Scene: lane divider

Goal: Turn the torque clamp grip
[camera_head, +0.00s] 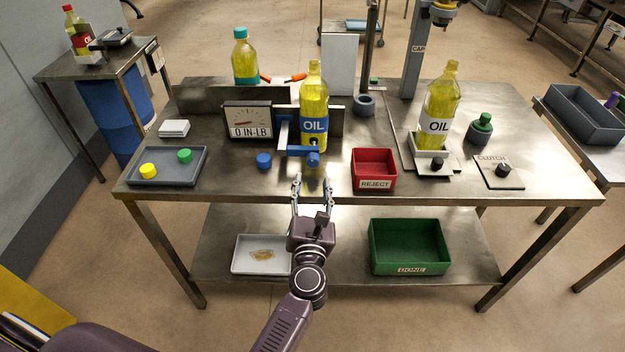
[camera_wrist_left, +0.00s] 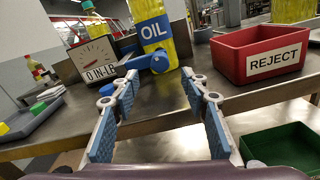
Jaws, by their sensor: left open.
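The torque clamp stands mid-table around an upright oil bottle (camera_head: 313,90) with a blue label. Its blue grip (camera_head: 313,159) sticks out at the front, low before the bottle; it also shows in the left wrist view (camera_wrist_left: 160,64). The torque gauge (camera_head: 248,120), reading "0 IN-LB", stands to the left of the clamp. My left gripper (camera_head: 312,184) is open and empty at the table's front edge, just short of the grip. In the left wrist view its two fingers (camera_wrist_left: 160,85) stand apart with the grip beyond them. My right gripper is not in view.
A red REJECT bin (camera_head: 374,183) stands close to the right of my gripper. A loose blue cap (camera_head: 264,160) lies left of the grip. A grey tray (camera_head: 168,179) holds yellow and green caps. A green DONE bin (camera_head: 408,268) is on the lower shelf.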

